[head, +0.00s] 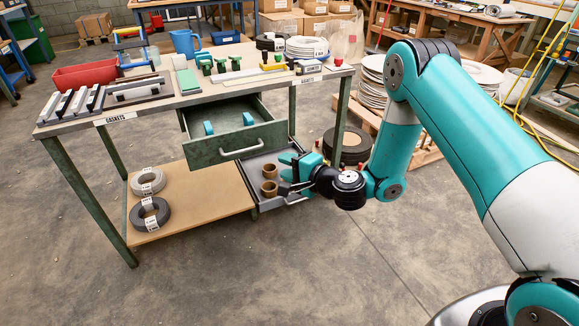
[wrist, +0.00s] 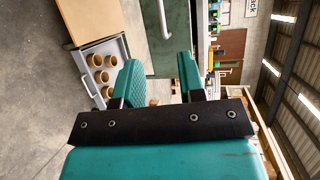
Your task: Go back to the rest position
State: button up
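My gripper (head: 297,166) hangs in front of the workbench, at the right of the open green drawer and by the grey lower tray. In the wrist view my gripper (wrist: 160,80) shows two teal fingers standing well apart with nothing between them. My arm reaches in from the right side of the head view. The green drawer (head: 225,151) is pulled out and holds two small teal pieces. The grey tray (head: 270,205) below it holds brown bushings (head: 269,188); several show in the wrist view (wrist: 102,76). My gripper hides part of the tray in the head view.
The bench top (head: 172,104) carries metal bars, a red bin (head: 95,75) and green-handled tools. Rolls (head: 150,214) lie on the lower shelf (head: 200,205). A black coil (head: 346,146) and a pallet stand behind my gripper. The floor in front is clear.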

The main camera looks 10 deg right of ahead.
jog(key=shift+s, duration=0.15)
jog(key=shift+a+r, duration=0.1)
jog(key=shift+a, duration=0.05)
jog(key=s+a+r+n+g+y, duration=0.2)
jog(key=s+a+r+n+g, duration=0.2)
jog(key=s+r+n, duration=0.3)
jog(key=s+a+r+n+g+y, duration=0.1)
jog(key=s+a+r+n+g, duration=0.4)
jog(key=r, duration=0.3)
jog(key=s+d+r+n+g+h, duration=0.1)
jog(key=s+d+r+n+h, duration=0.2)
jog(key=s, duration=0.4)
jog(key=s+d+r+n+g+h, duration=0.1)
jog(key=s+d+n+g+h, duration=0.1)
jog(key=s+d, duration=0.35)
jog(key=s+d+r+n+g+h, duration=0.1)
jog(key=s+d+r+n+h, duration=0.15)
jog(key=s, duration=0.65)
notch_tip(320, 180, up, 14)
jog(key=p, duration=1.5)
jog(key=shift+w+a+r, duration=0.2)
jog(key=shift+w+a, duration=0.05)
jog(key=shift+w, duration=0.15)
